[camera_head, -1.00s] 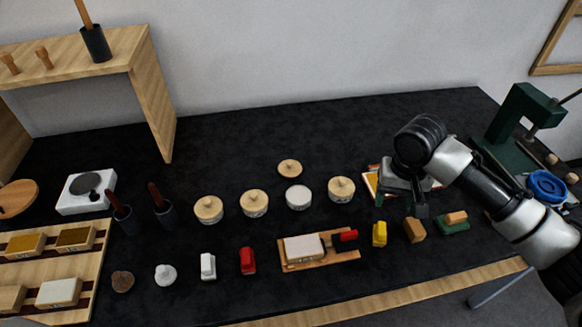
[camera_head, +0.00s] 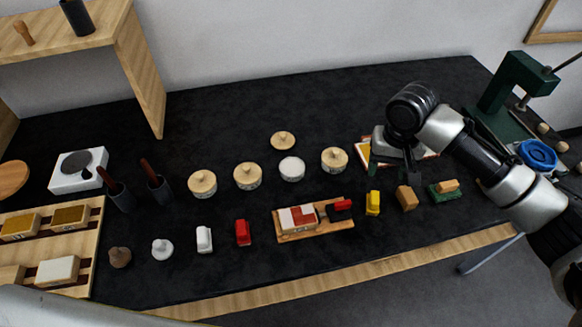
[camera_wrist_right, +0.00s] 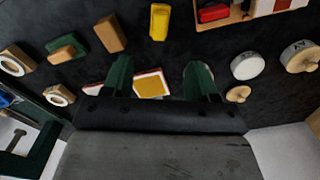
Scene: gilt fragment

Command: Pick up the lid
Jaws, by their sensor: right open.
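A light wooden lid (camera_head: 283,140) with a small knob lies on the black table, behind a white open-looking round pot (camera_head: 291,168). In the right wrist view the lid (camera_wrist_right: 238,94) lies just to the right of the right finger in the picture. Similar wooden lids sit on several round pots, such as the one at the right of the row (camera_head: 334,160). My right gripper (camera_head: 410,165) is open and empty, to the right of the pots. In the wrist view its green-tipped fingers (camera_wrist_right: 159,75) are spread above the table. My left gripper is out of view.
A framed yellow-and-white pad (camera_wrist_right: 150,84) lies below my right gripper. A yellow block (camera_head: 373,203), a wooden block (camera_head: 406,198) and a green block (camera_head: 443,190) stand in front. A green press (camera_head: 510,90) stands at right. The table behind the lid is clear.

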